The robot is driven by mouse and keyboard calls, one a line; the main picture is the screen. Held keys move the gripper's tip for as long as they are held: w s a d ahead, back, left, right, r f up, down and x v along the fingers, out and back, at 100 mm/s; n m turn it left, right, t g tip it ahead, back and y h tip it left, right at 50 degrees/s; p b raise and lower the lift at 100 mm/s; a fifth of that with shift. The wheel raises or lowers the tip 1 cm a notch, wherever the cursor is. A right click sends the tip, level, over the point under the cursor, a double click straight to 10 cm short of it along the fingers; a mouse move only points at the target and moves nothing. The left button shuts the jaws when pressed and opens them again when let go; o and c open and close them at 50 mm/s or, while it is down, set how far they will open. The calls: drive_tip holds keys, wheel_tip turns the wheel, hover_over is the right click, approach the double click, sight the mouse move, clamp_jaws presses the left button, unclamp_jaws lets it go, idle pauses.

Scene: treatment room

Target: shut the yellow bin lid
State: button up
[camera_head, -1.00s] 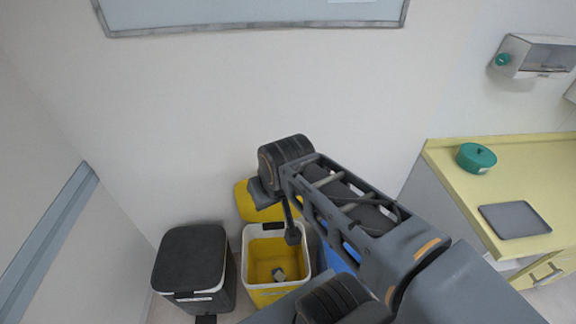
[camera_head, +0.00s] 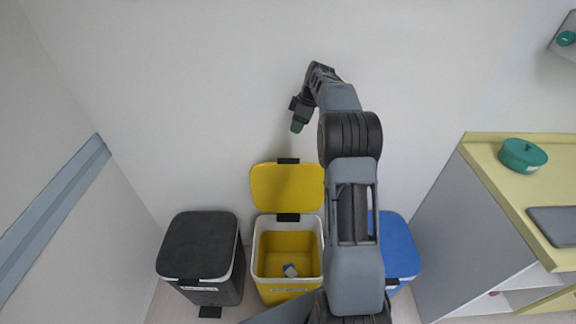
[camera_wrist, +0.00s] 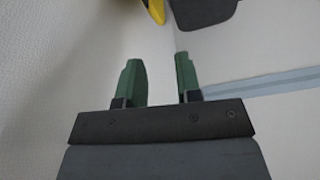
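The yellow bin (camera_head: 287,291) stands on the floor against the wall between two other bins. Its yellow lid (camera_head: 287,188) is open, standing up at the back near the wall. A small grey-blue item (camera_head: 290,270) lies inside the bin. My gripper (camera_head: 297,126) is in the air above the lid, close to the wall, pointing down. In the wrist view its two green fingers (camera_wrist: 160,82) are apart with nothing between them. A yellow edge, likely of the lid (camera_wrist: 156,10), shows at the top of the wrist view.
A black-lidded bin (camera_head: 198,245) stands on the left, shut. A blue-lidded bin (camera_head: 400,246) stands on the right, partly hidden by my arm. A yellow counter (camera_head: 490,170) with a green pot (camera_head: 523,155) is at the right.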

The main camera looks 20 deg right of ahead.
sight(288, 159)
drive_tip(key=w+f, duration=0.1)
drive_tip(key=f, duration=0.5)
drive_tip(key=w+a+f+n, duration=0.1)
drive_tip(key=w+f, duration=0.1)
drive_tip(key=f, duration=0.4)
drive_tip(key=w+f+n, duration=0.1)
drive_tip(key=f, duration=0.6)
drive_tip(key=shift+w+a+f+y, duration=0.1)
drive_tip(key=shift+w+a+y, duration=0.1)
drive_tip(key=shift+y, duration=0.2)
clamp_jaws()
